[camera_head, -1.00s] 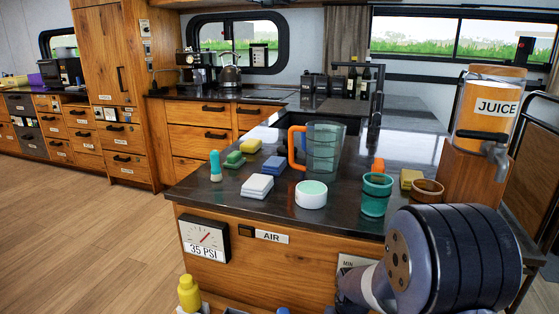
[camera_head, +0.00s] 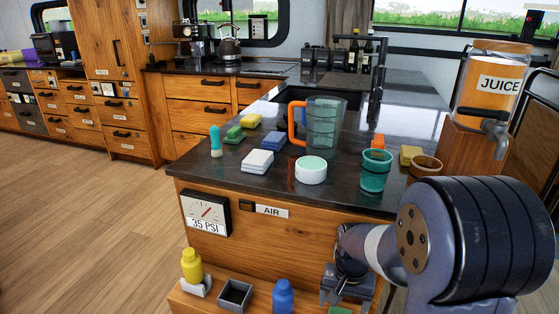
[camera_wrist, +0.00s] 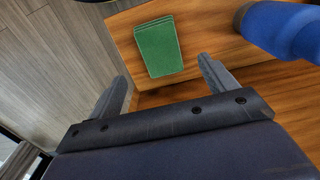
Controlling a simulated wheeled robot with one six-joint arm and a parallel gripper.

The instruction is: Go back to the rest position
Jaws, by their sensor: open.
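My gripper (camera_head: 347,292) is in front of the counter, over the low wooden shelf, below the air panel. In the wrist view my gripper (camera_wrist: 162,74) has its two fingers spread with nothing between them. A green stacked block (camera_wrist: 158,46) lies on the wood beyond the fingertips, apart from them. Only a sliver of this green block (camera_head: 340,310) shows at the bottom of the head view. A blue bottle (camera_head: 283,298) stands on the shelf left of my gripper; it also shows in the wrist view (camera_wrist: 280,30).
The shelf also holds a yellow bottle (camera_head: 192,266) in a grey holder and an empty dark square holder (camera_head: 235,294). The counter (camera_head: 225,183) above carries a pitcher (camera_head: 325,125), a teal cup (camera_head: 376,171), sponges and a juice dispenser (camera_head: 488,85). The floor (camera_head: 80,220) at left is clear.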

